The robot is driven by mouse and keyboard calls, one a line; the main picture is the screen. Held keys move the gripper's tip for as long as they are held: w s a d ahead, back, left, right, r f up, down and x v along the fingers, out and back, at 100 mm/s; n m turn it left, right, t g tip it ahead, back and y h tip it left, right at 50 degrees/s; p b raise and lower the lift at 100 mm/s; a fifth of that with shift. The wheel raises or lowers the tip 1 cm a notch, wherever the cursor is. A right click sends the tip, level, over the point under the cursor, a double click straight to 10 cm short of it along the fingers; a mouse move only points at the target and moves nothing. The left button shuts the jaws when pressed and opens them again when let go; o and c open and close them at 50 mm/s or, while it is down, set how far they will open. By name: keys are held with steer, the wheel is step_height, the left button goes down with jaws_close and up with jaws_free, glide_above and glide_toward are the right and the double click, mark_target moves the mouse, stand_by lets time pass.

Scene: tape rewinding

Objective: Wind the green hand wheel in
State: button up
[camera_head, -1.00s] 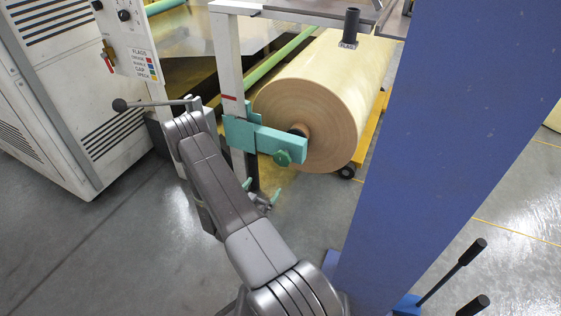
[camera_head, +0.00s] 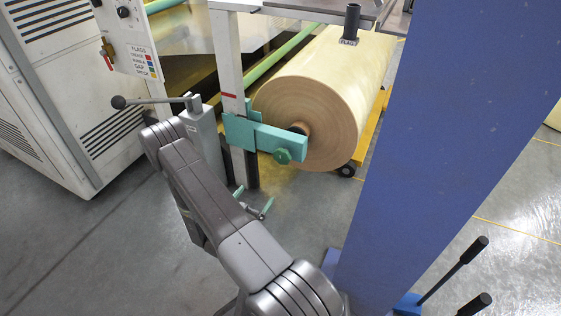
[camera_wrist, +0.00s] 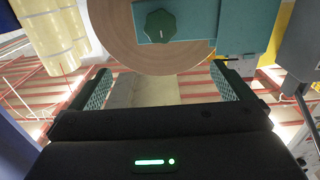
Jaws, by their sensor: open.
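The green hand wheel (camera_head: 282,157) is a small dark green lobed knob on the end of a teal bracket arm (camera_head: 270,138), in front of the face of a large tan roll (camera_head: 335,115). In the wrist view the wheel (camera_wrist: 160,26) shows near the top, left of centre, against the teal bracket. My gripper (camera_head: 253,202) is low, below and to the left of the wheel in the head view. Its two teal fingers (camera_wrist: 161,75) are spread apart and empty, clear of the wheel. My arm partly hides the gripper body in the head view.
A white post (camera_head: 228,75) carries the bracket. A grey box with a black-knobbed lever (camera_head: 118,102) stands to its left, close to my arm. A white cabinet (camera_head: 65,70) is at left. A blue column (camera_head: 450,130) blocks the right. Black-handled levers (camera_head: 474,250) stand lower right.

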steer(key=shift+v, duration=2.15)
